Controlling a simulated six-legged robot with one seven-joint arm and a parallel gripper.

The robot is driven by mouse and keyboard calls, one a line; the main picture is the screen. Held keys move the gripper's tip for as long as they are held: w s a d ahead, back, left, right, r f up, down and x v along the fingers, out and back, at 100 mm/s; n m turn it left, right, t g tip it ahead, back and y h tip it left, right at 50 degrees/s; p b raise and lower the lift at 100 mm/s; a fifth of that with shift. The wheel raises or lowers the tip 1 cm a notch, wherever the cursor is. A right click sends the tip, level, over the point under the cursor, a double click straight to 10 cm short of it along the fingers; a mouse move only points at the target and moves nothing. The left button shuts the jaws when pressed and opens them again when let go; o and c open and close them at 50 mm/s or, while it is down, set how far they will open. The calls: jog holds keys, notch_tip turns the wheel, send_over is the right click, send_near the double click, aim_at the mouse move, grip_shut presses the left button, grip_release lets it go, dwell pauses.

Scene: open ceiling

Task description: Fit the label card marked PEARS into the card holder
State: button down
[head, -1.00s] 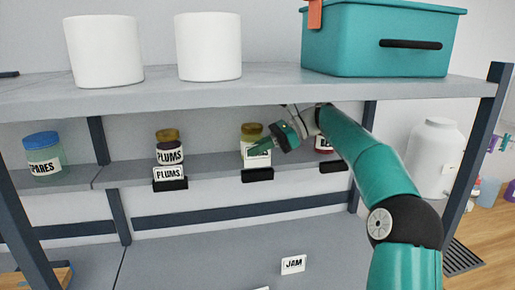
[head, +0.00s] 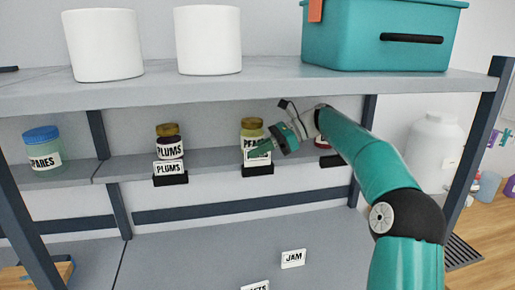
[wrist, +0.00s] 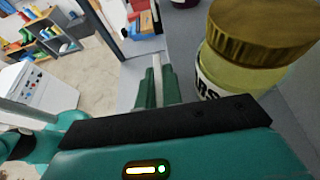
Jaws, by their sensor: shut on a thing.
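The black card holder (head: 257,170) sits on the shelf edge below a yellow jar with a brown lid (head: 252,128), whose label starts "PEA". A white card (head: 262,160) stands upright at the holder, its lower edge at the holder's top; I cannot tell how deep it sits. Its print is mostly covered by my gripper (head: 259,152), so PEARS is not readable on it. In the wrist view my green fingers (wrist: 155,92) are shut on the card (wrist: 157,68), seen edge-on. The jar (wrist: 245,70) stands close beside them on the right.
To the left is a PLUMS jar (head: 169,143) above a holder with a PLUMS card (head: 169,168). A JAM card (head: 293,258) lies on the lower surface. The upper shelf (head: 270,85) overhangs my gripper.

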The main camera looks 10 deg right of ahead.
jog(key=shift+f, duration=0.75)
jog(key=c, duration=1.5)
grip_release()
jog(key=shift+d, duration=0.1)
jog(key=shift+v, duration=5.9)
